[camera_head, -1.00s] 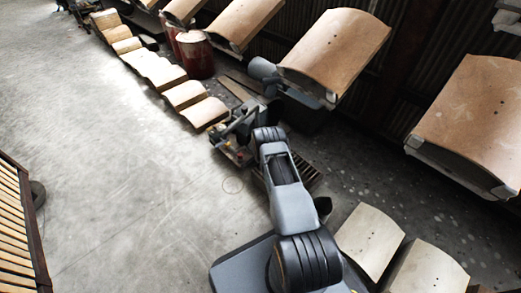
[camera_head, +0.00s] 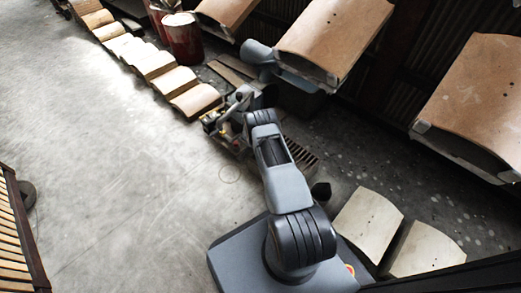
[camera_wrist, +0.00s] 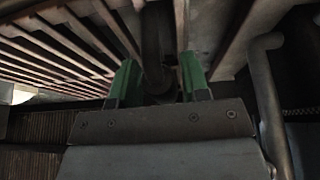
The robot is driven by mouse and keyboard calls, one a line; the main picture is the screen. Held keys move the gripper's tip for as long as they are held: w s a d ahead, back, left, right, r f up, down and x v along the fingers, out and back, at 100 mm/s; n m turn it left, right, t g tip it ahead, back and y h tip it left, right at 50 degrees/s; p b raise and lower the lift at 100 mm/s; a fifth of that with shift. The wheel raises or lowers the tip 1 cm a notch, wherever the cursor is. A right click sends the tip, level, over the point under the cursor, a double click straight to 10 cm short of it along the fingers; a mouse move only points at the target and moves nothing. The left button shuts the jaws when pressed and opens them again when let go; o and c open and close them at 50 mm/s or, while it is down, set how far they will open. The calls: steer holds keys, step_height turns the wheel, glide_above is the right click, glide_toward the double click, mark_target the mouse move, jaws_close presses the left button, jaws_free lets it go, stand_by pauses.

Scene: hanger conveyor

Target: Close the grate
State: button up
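A dark slatted grate (camera_head: 303,158) shows low beside my arm in the head view, partly hidden by the arm. In the wrist view, long slats (camera_wrist: 65,45) fan out at the upper left, close to my gripper; I cannot tell for certain that they belong to the same grate. My gripper (camera_wrist: 158,75) has two green fingers standing apart, so it is open. A dark upright rounded part shows between or behind the fingers; contact cannot be told. In the head view, the end of my arm is near the floor, and its fingers are not clear.
Curved tan panels (camera_head: 335,38) hang along the right. Pale curved pieces (camera_head: 196,99) line the floor at the upper left, by a red drum (camera_head: 184,38). Pale panels (camera_head: 367,228) lie at lower right. A slatted wooden frame (camera_head: 12,235) stands at the left edge. The left floor is open.

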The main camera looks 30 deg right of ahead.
steer(key=shift+o, duration=0.9)
steer(key=shift+w+a+r, duration=0.1)
steer(key=shift+r, duration=0.1)
steer(key=shift+a+r, duration=0.1)
steer(key=shift+r, duration=0.1)
steer(key=p+v, duration=0.5)
steer(key=v, duration=0.8)
steer(key=shift+a+p, duration=0.15)
steer(key=shift+p, duration=0.15)
